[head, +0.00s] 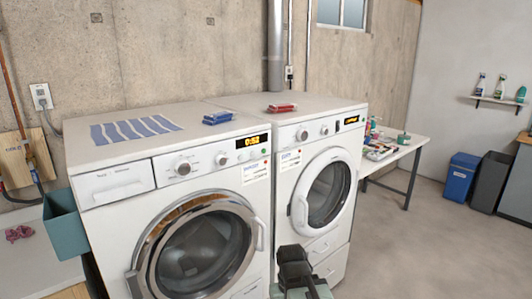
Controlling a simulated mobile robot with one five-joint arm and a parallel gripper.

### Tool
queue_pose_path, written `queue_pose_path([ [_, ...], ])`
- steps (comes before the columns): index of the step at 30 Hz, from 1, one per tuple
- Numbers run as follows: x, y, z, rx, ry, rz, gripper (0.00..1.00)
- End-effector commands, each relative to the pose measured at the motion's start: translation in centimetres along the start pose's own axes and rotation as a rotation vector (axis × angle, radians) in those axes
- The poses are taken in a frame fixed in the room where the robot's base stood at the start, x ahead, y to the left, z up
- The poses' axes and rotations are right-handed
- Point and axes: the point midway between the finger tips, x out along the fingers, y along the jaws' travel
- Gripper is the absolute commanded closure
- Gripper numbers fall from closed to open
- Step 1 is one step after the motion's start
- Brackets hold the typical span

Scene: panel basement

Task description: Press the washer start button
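The washer (120,210) is the left white front-loader, with a detergent drawer (124,180) and a shut round door (200,250). Its control panel has a round knob (183,168), a smaller dial and a lit amber display (253,141) that seems to read 0:52. A tiny green spot (264,152), possibly a button, shows just below the display; its marking is too small to read. My gripper (294,256) is dark and low in front of the two machines, below and right of the washer panel, apart from it. Its fingers cannot be made out clearly.
A second white front-loader (335,240) stands close on the right. Blue (217,118) and red (282,108) items and a striped cloth (135,130) lie on top. A teal bin (65,225) is at left.

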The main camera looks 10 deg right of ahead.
Motion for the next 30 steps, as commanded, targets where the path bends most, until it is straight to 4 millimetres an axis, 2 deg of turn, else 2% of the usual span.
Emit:
queue_pose_path([
  [1,0.00,0.00,0.00,0.000,0.000,0.000,0.70],
  [4,0.00,0.00,0.00,0.000,0.000,0.000,0.98],
  [5,0.00,0.00,0.00,0.000,0.000,0.000,1.00],
  [30,0.01,0.00,0.00,0.000,0.000,0.000,1.00],
])
